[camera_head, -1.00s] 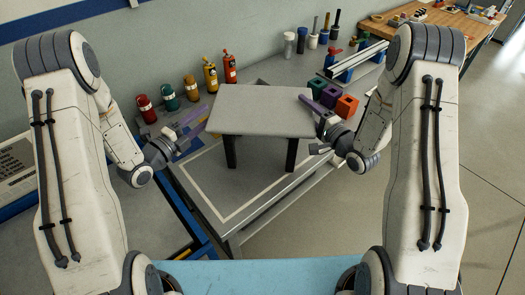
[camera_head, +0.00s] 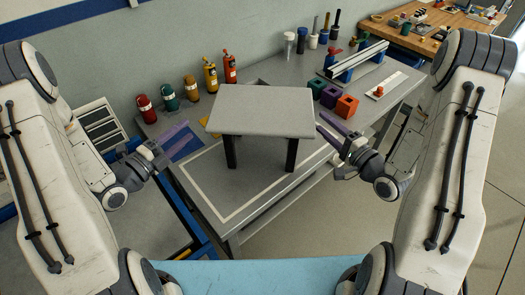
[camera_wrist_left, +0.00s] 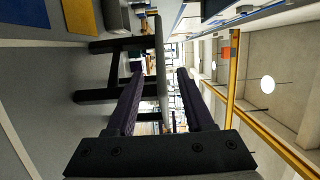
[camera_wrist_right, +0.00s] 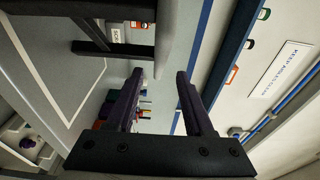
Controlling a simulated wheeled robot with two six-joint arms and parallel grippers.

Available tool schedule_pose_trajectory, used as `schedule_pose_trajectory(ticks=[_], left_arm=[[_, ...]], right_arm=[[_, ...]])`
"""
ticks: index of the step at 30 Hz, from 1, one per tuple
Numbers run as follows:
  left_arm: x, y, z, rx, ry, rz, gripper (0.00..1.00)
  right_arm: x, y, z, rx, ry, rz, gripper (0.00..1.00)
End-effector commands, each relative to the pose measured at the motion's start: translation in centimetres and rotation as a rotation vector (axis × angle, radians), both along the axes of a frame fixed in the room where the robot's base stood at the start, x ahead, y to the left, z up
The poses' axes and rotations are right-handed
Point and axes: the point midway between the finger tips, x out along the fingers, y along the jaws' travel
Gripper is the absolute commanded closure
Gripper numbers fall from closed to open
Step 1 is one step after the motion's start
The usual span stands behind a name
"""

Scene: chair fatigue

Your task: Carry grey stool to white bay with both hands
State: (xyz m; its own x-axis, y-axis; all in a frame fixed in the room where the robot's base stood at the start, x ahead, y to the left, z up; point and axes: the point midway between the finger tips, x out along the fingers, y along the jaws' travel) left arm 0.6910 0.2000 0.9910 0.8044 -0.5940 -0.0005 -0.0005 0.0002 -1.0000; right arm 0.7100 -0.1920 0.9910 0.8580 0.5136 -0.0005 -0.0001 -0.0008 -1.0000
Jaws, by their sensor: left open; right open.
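The grey stool (camera_head: 262,112) stands upright on dark legs on the grey table, within the white outlined bay (camera_head: 248,207) as far as the head view shows. My left gripper (camera_head: 182,138) is open and empty, left of the seat and apart from it. My right gripper (camera_head: 328,132) is open and empty, just right of the seat; I see no contact. In the left wrist view the seat (camera_wrist_left: 161,60) shows edge-on beyond the gap between the fingers. The right wrist view shows the seat (camera_wrist_right: 176,35) and legs (camera_wrist_right: 95,32) similarly. The far legs are mostly hidden.
Several bottles (camera_head: 191,88) stand behind the stool at left. Coloured blocks (camera_head: 347,106) sit to its right, near the right gripper. A rail (camera_head: 358,62) lies further back right. A second surface with a blue edge is at left.

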Motion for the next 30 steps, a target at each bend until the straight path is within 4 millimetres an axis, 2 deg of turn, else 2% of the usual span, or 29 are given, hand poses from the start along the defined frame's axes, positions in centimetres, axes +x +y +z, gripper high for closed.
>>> schedule_pose_trajectory(ticks=[3, 7, 24, 27, 30], left_arm=[[0.0, 0.0, 0.0, 0.000, 0.000, 0.000, 0.48], [0.0, 0.0, 0.0, 0.000, 0.000, 0.000, 0.48], [0.1, 0.0, 0.0, 0.001, 0.004, 0.001, 0.48], [0.6, -0.2, -0.3, 0.011, 0.058, 0.010, 0.48], [1.6, -0.2, -1.2, 0.026, 0.191, 0.053, 0.48]], right_arm=[[-1.5, -1.0, 0.0, 0.002, 0.001, -0.003, 0.47], [-2.3, -1.4, 0.0, 0.001, 0.001, -0.002, 0.47], [-2.4, -1.4, 0.0, -0.006, 0.001, 0.001, 0.47], [-2.0, -1.2, -0.4, -0.084, 0.012, 0.000, 0.47], [-1.1, -1.1, -1.3, -0.270, 0.040, -0.004, 0.47]])
